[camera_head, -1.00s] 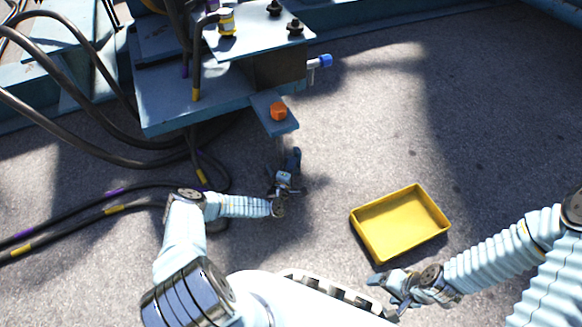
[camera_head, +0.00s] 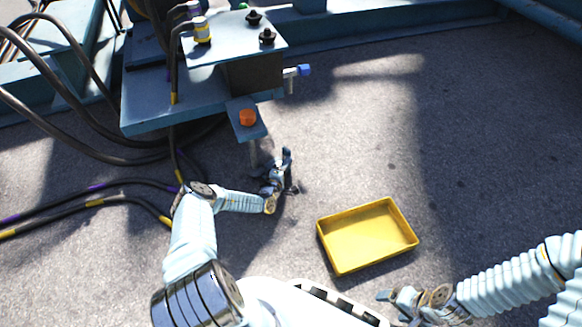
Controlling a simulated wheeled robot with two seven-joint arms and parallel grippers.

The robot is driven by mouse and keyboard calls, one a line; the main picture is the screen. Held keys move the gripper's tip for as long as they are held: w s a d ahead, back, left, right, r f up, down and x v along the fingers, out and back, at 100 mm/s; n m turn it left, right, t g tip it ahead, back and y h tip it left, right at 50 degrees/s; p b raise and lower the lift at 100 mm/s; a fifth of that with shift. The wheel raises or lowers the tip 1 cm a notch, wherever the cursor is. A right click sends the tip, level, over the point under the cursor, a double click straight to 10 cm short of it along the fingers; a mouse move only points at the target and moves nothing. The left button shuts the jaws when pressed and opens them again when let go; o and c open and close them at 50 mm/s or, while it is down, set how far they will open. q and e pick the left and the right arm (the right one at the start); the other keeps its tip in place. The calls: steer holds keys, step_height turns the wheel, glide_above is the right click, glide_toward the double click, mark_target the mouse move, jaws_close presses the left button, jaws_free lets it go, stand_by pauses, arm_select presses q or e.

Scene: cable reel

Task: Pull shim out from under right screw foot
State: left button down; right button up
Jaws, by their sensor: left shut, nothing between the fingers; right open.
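An orange knob (camera_head: 247,117) sits on a blue bracket plate (camera_head: 262,133) that sticks out from the machine. A thin screw shaft (camera_head: 254,152) drops below this plate toward the ground. Its lower end and foot are hidden or too small to tell behind my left gripper. I cannot make out the shim. My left gripper (camera_head: 284,160) is shut and empty, low near the ground, just right of the screw shaft. My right gripper (camera_head: 388,303) is open and empty at the bottom, below the yellow tray and far from the screw.
A yellow tray (camera_head: 324,247) lies empty on the ground right of my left gripper. Black cables (camera_head: 130,184) with coloured bands run on the left. A blue-capped fitting (camera_head: 303,70) sticks out from the machine's side. The ground at the right is clear.

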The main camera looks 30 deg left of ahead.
arm_select(q)
steer(key=w+d, duration=0.3)
steer(key=shift+a, duration=0.2)
steer(key=shift+s, duration=0.1)
stand_by(0.9)
steer(key=shift+s+a, duration=0.1)
